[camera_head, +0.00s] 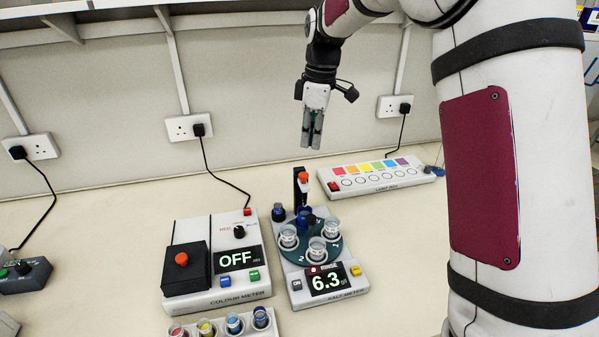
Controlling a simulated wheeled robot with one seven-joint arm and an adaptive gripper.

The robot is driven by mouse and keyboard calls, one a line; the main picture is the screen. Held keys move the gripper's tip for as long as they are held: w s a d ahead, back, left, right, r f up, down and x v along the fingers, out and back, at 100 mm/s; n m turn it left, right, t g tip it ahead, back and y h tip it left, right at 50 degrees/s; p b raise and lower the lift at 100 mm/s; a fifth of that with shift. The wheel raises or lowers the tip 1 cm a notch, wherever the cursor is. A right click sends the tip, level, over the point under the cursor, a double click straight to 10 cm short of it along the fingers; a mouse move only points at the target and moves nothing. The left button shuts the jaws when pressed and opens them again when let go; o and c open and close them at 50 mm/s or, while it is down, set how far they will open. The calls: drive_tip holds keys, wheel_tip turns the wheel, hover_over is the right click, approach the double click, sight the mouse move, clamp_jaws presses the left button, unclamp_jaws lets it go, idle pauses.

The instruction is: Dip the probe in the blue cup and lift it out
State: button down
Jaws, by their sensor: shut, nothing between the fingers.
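My gripper (314,145) is shut and empty, pointing down in the air above the back of the salt meter (297,287). Below it, a black post with an orange-red top piece (303,177) stands at the back of the meter; it may be the probe, but its lower end is hard to make out. A dark blue piece (304,213) sits under the post. The meter's round turntable (318,233) carries clear cups (317,249). A cup with blue contents (234,324) stands in the front rack, and a darker blue one (260,318) is beside it.
The colour meter (217,290), reading OFF, stands left of the salt meter, which reads 6.3. The front rack (290,325) also holds red and yellow cups. A light box (376,176) lies at the back right. Bench left of the colour meter is partly clear.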

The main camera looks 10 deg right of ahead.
sight(307, 174)
drive_tip(key=shift+w+f+n, duration=0.4)
drive_tip(key=shift+w+f, duration=0.35)
drive_tip(key=shift+f, duration=0.1)
drive_tip(key=shift+w+a+f, duration=0.1)
drive_tip(key=shift+a+f, duration=0.05)
drive_tip(key=shift+f, duration=1.6)
drive_tip(key=shift+w+a+f, duration=0.1)
drive_tip(key=shift+a+f, duration=0.05)
drive_tip(key=shift+f, duration=1.6)
drive_tip(key=shift+s+f, duration=0.1)
wheel_tip(307, 174, down, 5)
drive_tip(key=shift+r+b, duration=0.1)
drive_tip(key=shift+b, duration=0.55)
drive_tip(key=d, duration=0.1)
drive_tip(key=s+d+r+p, duration=0.1)
drive_tip(key=shift+d, duration=0.35)
